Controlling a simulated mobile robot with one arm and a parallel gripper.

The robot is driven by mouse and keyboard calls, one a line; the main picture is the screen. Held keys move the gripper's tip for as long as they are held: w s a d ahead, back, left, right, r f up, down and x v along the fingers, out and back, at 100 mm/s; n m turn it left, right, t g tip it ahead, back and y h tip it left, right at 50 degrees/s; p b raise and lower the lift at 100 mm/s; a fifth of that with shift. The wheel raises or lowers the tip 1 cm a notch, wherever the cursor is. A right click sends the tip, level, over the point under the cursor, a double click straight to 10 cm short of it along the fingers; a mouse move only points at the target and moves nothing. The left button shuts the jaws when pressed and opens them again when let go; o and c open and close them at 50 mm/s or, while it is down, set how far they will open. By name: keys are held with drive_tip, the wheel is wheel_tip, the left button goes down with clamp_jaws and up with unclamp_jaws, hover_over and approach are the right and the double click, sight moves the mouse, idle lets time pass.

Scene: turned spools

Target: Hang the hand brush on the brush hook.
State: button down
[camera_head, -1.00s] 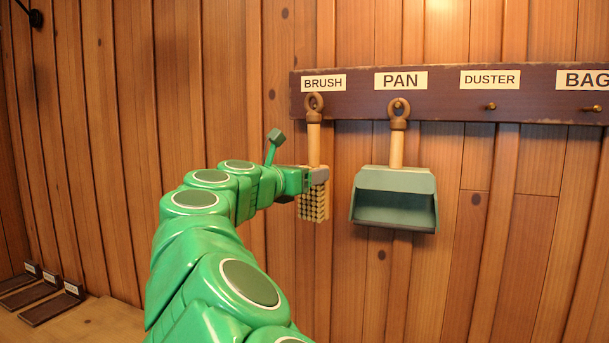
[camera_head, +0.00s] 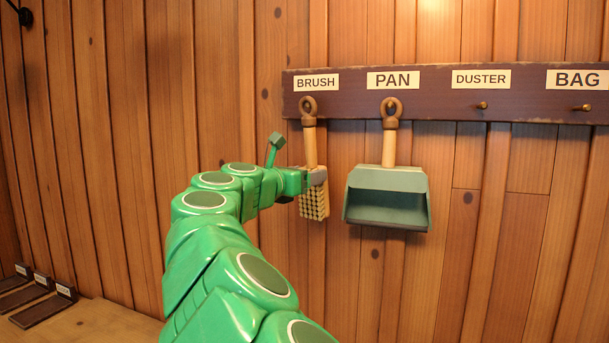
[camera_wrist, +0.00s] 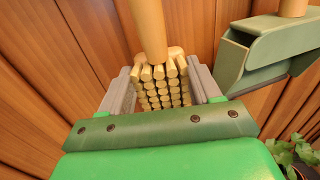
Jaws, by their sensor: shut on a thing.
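The hand brush (camera_head: 312,150) has a pale wooden handle, a ring at its top and a block of pale bristles below. Its ring lies over the board just under the BRUSH label (camera_head: 317,82), at the brush hook's place. The hook is hidden or too small to make out, so I cannot tell whether the ring is around it. The brush is slightly tilted, its bristles a little to the right. My gripper (camera_head: 316,177) is shut on the brush head from the left. In the wrist view, its grey jaws flank the bristles (camera_wrist: 164,88), with the handle rising above.
A green dustpan (camera_head: 388,195) hangs by its ring under the PAN label, close to the right of the brush. The DUSTER peg (camera_head: 482,105) and BAG peg (camera_head: 582,107) are bare. A plant (camera_wrist: 292,155) shows in the wrist view. Dark labelled stands are at lower left.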

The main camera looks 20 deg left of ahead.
drive_tip(key=shift+a, duration=0.15)
drive_tip(key=shift+c, duration=0.7)
unclamp_jaws()
